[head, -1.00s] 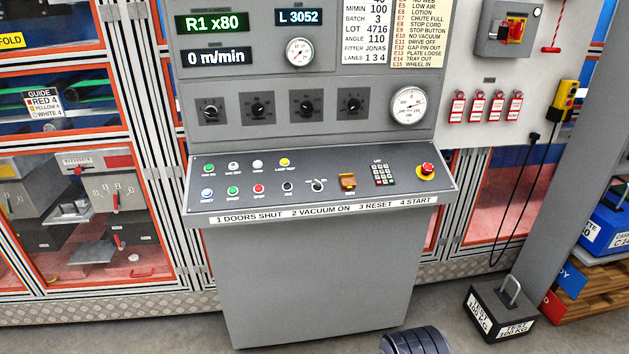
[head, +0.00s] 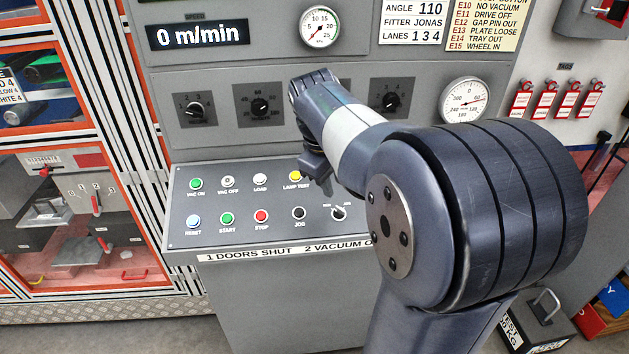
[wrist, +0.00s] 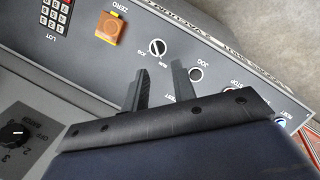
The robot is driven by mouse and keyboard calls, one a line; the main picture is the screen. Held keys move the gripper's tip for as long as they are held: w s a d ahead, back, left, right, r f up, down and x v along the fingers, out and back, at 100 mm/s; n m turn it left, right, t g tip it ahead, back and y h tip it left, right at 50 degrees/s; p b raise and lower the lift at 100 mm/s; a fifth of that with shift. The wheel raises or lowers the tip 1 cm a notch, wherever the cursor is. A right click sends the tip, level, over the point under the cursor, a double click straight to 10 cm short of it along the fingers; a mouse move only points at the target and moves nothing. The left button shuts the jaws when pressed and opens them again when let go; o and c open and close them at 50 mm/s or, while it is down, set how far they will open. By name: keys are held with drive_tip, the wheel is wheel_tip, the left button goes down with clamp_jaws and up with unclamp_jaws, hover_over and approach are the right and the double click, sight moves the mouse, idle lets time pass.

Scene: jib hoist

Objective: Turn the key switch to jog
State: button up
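The key switch (head: 338,212) is a small round dark switch at the right of the console's front row of controls, beside my arm. In the wrist view the key switch (wrist: 157,47) shows a pale slot and small lettering beside it; I cannot tell for sure which position it is set to. My gripper (wrist: 158,78) is open and empty, its two dark fingers apart, with the switch just beyond the gap and not touched. In the head view my gripper (head: 318,172) hangs above the console, partly hidden by my wrist.
A black JOG push button (head: 299,213) sits left of the switch. An orange ZERO control (wrist: 110,28) and a keypad (wrist: 53,14) lie on its other side. A yellow lamp test button (head: 296,176) is close to my gripper. Dial knobs (head: 260,102) line the upright panel.

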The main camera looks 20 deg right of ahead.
drive_tip(key=w, duration=0.1)
approach(338, 217)
drive_tip(key=x, duration=0.4)
drive_tip(key=d+x, duration=0.1)
drive_tip(key=x, duration=0.1)
drive_tip(key=shift+w+r, duration=0.1)
drive_tip(key=shift+w, duration=0.15)
clamp_jaws()
